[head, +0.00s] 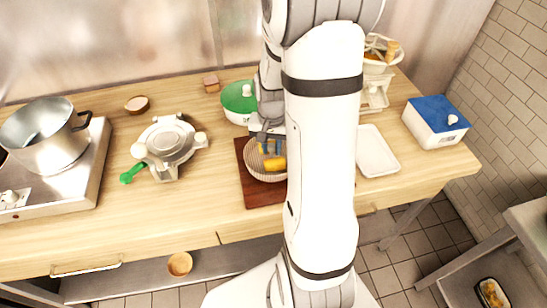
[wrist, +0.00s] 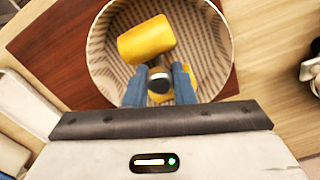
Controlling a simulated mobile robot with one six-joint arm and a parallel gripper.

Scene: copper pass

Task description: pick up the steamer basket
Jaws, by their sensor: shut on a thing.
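The steamer basket (head: 252,172) is round, pale and woven, over a dark red-brown board. It holds yellow pieces (head: 275,164). My gripper (head: 266,148) reaches down into it from above. In the wrist view, my gripper's blue fingers (wrist: 159,84) are closed around a dark, grey-edged knob on a short stem that seems to rise from the basket (wrist: 216,45). One yellow piece (wrist: 146,40) lies beyond the fingers, and another shows beside the right finger. My arm hides the basket's right side in the head view. I cannot tell if its base touches the board.
The dark board (head: 262,196) lies on the wooden counter. A green-lidded pot (head: 237,97) is behind the basket, a white tray (head: 377,152) to its right. A waffle-iron-like appliance (head: 168,143) stands left, with clear counter between. A blue-lidded box (head: 435,121) is far right.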

